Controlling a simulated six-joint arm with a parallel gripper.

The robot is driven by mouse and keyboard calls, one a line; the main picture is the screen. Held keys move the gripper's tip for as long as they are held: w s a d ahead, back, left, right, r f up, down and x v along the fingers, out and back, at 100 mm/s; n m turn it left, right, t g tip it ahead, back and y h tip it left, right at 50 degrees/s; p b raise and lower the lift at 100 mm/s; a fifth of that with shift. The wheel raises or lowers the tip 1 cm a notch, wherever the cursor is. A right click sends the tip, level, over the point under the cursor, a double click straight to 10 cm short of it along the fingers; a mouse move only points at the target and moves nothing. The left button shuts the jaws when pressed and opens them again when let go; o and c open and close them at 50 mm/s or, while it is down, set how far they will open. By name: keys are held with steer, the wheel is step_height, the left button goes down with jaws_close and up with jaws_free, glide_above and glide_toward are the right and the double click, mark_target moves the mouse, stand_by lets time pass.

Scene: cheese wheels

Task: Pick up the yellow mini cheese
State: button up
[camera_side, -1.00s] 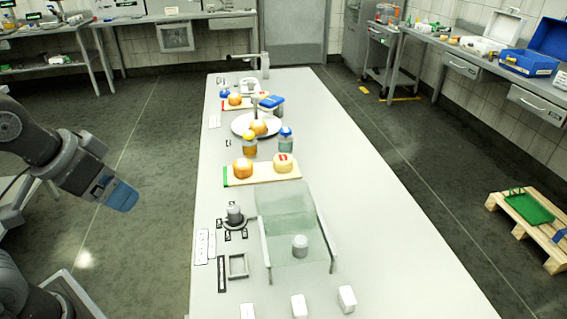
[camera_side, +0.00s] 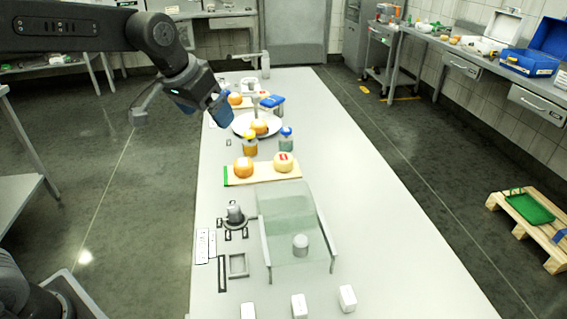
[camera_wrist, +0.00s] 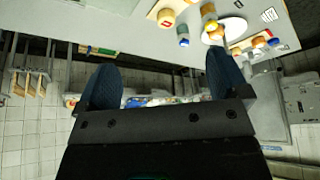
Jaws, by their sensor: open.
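The yellow mini cheese (camera_side: 284,162), pale yellow with a red label, sits on the right of the near wooden board with the green end (camera_side: 226,176). A cheese with a red mark, apparently the same one, shows at the top of the wrist view (camera_wrist: 166,18). An orange cheese (camera_side: 243,168) with a pale top sits to its left on that board. My gripper (camera_side: 216,108) is in the air by the table's left edge, farther back than the yellow cheese and apart from it. In the wrist view its blue fingers (camera_wrist: 162,82) are spread with nothing held between them.
Jars with yellow (camera_side: 249,147) and blue (camera_side: 286,138) lids stand behind the board. Behind them are a white plate (camera_side: 238,124) with an orange cheese and another board. A glass-like stand (camera_side: 288,215) is in front. The table's right side is clear.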

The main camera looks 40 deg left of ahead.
steer(key=w+f, duration=0.4)
steer(key=w, duration=0.3)
steer(key=w+f, duration=0.4)
steer(key=w, duration=0.3)
glide_toward(283, 157)
steer(key=shift+g, duration=0.4)
steer(key=x, duration=0.4)
steer(key=shift+w+a+f, duration=0.1)
steer(key=shift+w+f, duration=0.1)
steer(key=shift+w, duration=0.1)
steer(key=shift+x, duration=3.15)
steer(key=shift+c, duration=0.3)
steer(key=c, duration=1.1)
steer(key=shift+o, duration=0.2)
steer(key=shift+r, duration=0.1)
